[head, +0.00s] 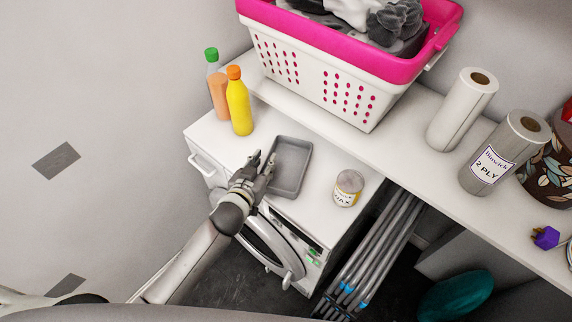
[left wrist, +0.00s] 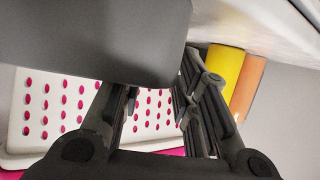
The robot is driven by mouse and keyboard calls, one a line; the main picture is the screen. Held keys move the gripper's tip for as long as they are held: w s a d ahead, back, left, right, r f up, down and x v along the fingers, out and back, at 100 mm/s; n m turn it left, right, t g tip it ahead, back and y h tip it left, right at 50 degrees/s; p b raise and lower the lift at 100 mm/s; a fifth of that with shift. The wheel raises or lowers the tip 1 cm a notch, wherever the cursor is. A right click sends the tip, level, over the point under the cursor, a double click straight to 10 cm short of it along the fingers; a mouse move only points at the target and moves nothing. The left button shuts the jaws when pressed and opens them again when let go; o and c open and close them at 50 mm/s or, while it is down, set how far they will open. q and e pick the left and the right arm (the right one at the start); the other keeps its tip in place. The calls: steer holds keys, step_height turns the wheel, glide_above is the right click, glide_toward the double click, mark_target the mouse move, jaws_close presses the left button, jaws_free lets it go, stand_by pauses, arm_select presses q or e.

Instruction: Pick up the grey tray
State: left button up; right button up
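The grey tray (head: 291,166) is a shallow rectangular tray on the white top of the dryer (head: 231,152). My left gripper (head: 262,163) is at the tray's left edge in the head view. Its two fingers are apart, one beside the tray and one at or over its near-left rim. Whether they touch the rim cannot be told. In the left wrist view, a dark grey surface, seemingly the tray (left wrist: 95,40), fills the upper left and hides part of one finger. The gripper (left wrist: 158,90) shows a gap between its fingers. My right gripper is not in view.
Yellow (head: 239,108) and orange (head: 217,90) bottles stand behind the tray. A wax tin (head: 347,188) stands to its right. A pink-rimmed white basket (head: 330,75) sits on the shelf behind, with paper rolls (head: 462,110) farther right. Grey poles (head: 372,255) lean beside the dryer.

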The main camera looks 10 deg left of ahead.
arm_select(q)
steer(key=shift+w+d+f, duration=0.1)
steer(key=shift+w+f, duration=0.15)
steer(key=shift+w, duration=0.35)
jaws_close()
steer(key=shift+r, duration=0.15)
